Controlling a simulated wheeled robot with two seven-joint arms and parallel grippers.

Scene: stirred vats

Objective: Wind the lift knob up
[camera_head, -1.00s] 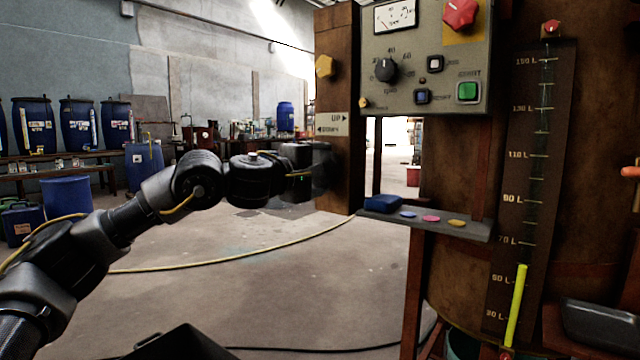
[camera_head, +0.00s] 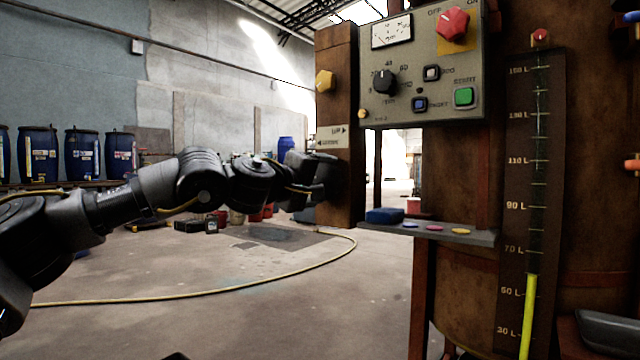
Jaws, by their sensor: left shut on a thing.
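My left gripper (camera_head: 326,178) reaches in from the left to the face of a brown wooden post (camera_head: 338,75), just below a small plate with arrows (camera_head: 332,137) that reads as up and down. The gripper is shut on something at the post. The lift knob itself is hidden behind the dark gripper, so its angle cannot be seen. My right gripper is not in view.
A yellow knob (camera_head: 325,81) sits higher on the post. Right of it is a grey control panel (camera_head: 408,106) with a red knob, dial and buttons. A shelf (camera_head: 470,236) juts out below. A level gauge (camera_head: 530,300) stands right.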

